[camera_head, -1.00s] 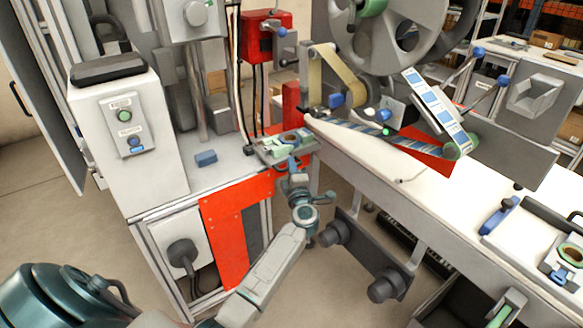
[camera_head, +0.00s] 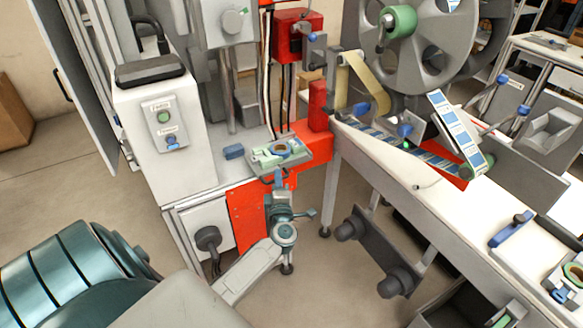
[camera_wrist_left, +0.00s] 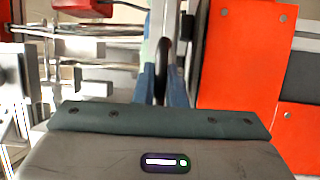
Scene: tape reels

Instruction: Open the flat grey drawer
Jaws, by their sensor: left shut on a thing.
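The flat grey drawer (camera_head: 262,158) is at the front edge of the white cabinet top, beside the red block. It carries a pale green part with a ring. My left gripper (camera_head: 278,182) is at the drawer's front, its blue fingers closed at the handle there. The handle is mostly hidden by the fingers. In the left wrist view the blue fingers of my left gripper (camera_wrist_left: 163,85) are on either side of a dark rounded piece, which seems to be the handle. My right gripper is not in view.
A small blue block (camera_head: 234,152) lies left of the drawer. An orange panel (camera_head: 245,215) fronts the cabinet below. A white control box (camera_head: 165,125) stands left, and a long white table (camera_head: 440,200) runs right. Open floor lies before the cabinet.

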